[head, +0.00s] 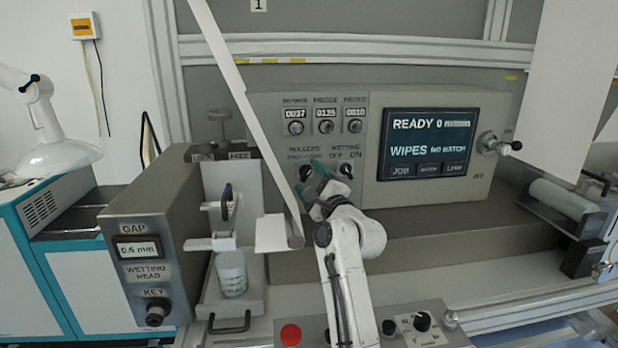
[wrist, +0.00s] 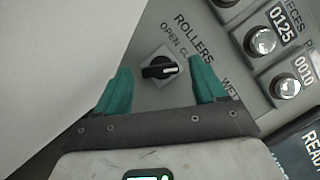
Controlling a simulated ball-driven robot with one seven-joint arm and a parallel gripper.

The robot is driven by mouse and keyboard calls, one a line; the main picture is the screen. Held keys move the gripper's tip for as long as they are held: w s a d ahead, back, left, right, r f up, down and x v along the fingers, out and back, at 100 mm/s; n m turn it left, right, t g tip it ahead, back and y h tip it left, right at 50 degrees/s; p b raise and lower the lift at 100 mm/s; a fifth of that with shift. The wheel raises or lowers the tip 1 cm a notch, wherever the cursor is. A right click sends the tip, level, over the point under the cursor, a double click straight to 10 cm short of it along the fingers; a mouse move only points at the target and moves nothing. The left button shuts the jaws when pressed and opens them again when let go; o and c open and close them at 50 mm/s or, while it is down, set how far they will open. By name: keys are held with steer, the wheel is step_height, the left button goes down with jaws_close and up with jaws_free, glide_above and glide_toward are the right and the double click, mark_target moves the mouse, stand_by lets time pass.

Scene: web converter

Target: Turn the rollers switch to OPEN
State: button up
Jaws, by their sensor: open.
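The rollers switch (wrist: 160,68) is a black rotary knob on a light square plate, under the label ROLLERS with OPEN and a partly hidden second word. In the wrist view its pale pointer line lies nearly level across the picture; I cannot tell for sure which word it marks. My gripper (wrist: 163,90) is open, its two green fingers on either side of the knob and apart from it. In the head view the switch (head: 306,173) is partly covered by my gripper (head: 312,190), which is in front of the panel.
The wetting switch (head: 345,170) is close on the right. Counter knobs (head: 325,127) are above, and the READY screen (head: 430,145) is farther right. A white web strip (head: 240,90) slants down close to the left of my gripper. The red button (head: 290,334) is below.

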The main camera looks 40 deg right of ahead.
steer(key=shift+w+d+r, duration=0.1)
steer(key=shift+w, duration=0.35)
steer(key=c, duration=1.1)
